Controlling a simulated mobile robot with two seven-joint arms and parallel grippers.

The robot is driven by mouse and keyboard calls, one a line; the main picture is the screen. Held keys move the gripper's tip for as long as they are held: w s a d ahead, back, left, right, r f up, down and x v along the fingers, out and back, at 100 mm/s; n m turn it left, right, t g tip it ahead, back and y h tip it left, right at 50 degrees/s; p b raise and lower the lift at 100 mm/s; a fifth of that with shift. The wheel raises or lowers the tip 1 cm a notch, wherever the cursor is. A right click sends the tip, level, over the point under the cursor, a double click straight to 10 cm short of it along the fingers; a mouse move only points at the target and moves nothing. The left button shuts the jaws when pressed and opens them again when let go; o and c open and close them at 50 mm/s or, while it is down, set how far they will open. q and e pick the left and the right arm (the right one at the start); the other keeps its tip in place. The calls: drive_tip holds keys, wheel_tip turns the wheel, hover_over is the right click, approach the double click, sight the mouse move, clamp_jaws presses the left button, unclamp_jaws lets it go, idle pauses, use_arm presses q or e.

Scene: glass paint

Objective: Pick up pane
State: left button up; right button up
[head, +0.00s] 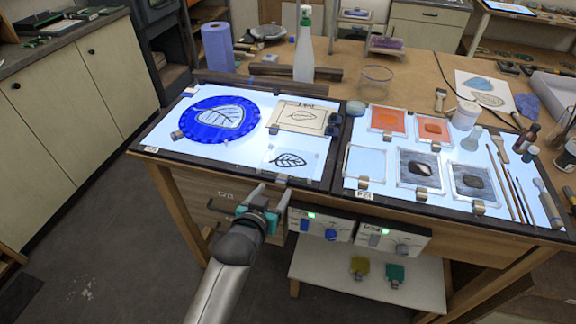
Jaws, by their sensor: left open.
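Several square panes lie on the right lit panel (334,183) of the light table. Two are orange, an upper left pane (388,120) and an upper right pane (433,128). A clear pane (366,162) lies at the lower left. Two grey panes with dark shapes, a middle one (404,167) and a right one (462,180), lie beside it. My left gripper (271,193) is open and empty in front of the table's front edge, below the leaf drawing (288,160) on the left lit panel. It touches no pane. My right gripper is not in view.
A blue round plate (186,120) with a leaf design and a framed leaf sheet (300,117) lie on the left panel. Bottles, a jar (465,114) and brushes (511,192) crowd the right side. Control boxes (392,236) hang under the front edge.

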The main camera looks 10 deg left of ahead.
sight(280, 183)
use_arm(q)
drive_tip(key=shift+f+b+x, duration=0.15)
drive_tip(key=shift+b+x, duration=0.05)
drive_tip(key=shift+x, duration=1.3)
drive_tip(key=shift+f+b+x, duration=0.1)
drive_tip(key=shift+b+x, duration=0.1)
drive_tip(key=shift+x, duration=1.35)
drive_tip(key=shift+s+a, duration=0.1)
drive_tip(key=shift+s, duration=0.05)
clamp_jaws()
drive_tip(key=shift+r, duration=0.1)
